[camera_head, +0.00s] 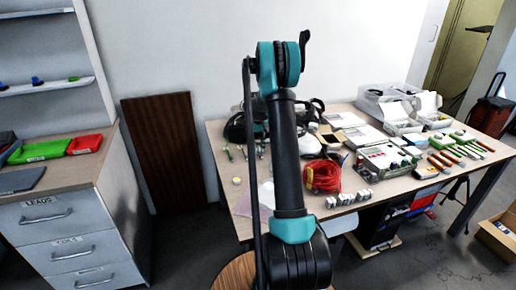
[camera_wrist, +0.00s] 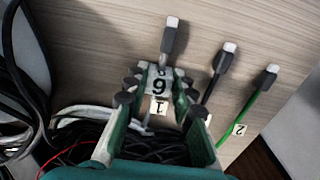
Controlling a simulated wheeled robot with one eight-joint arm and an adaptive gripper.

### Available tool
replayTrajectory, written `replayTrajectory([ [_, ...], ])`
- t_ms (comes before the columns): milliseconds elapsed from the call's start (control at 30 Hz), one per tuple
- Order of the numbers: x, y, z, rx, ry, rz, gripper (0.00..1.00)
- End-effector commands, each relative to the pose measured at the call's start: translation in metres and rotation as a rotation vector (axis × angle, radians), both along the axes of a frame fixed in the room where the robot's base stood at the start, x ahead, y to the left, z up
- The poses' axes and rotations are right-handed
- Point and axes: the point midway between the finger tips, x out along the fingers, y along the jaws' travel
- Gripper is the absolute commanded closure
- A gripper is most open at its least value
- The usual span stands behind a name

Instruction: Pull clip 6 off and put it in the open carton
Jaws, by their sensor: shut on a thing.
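In the wrist view my gripper (camera_wrist: 160,92) has its fingers closed around a white clip marked 6 (camera_wrist: 158,84). The clip sits at the grey-tipped cable end (camera_wrist: 170,42), and a small tag marked 1 shows just below it. I cannot tell whether the clip is still around the cable. In the head view my arm covers the gripper and the clip. Two white cartons with raised flaps, one in front (camera_head: 399,123) and one behind (camera_head: 432,114), stand at the table's back right. A brown open box (camera_head: 497,236) is on the floor at the right.
Beside the clip lie a black cable (camera_wrist: 216,72) and a green cable (camera_wrist: 259,92) with tag 2. Dark cables crowd the left of the wrist view. The table (camera_head: 388,193) also holds a red cable coil (camera_head: 322,177), several small pale blocks (camera_head: 347,198) and tools.

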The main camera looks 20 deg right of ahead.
Motion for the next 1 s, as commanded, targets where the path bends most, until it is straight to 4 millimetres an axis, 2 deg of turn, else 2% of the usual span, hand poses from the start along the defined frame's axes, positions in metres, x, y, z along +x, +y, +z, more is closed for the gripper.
replayTrajectory([
  [33,0.000,0.000,0.000,0.000,0.000,0.000,0.86],
  [167,0.000,0.000,0.000,0.000,0.000,0.000,1.00],
  [1000,0.000,0.000,0.012,0.000,0.000,0.000,1.00],
])
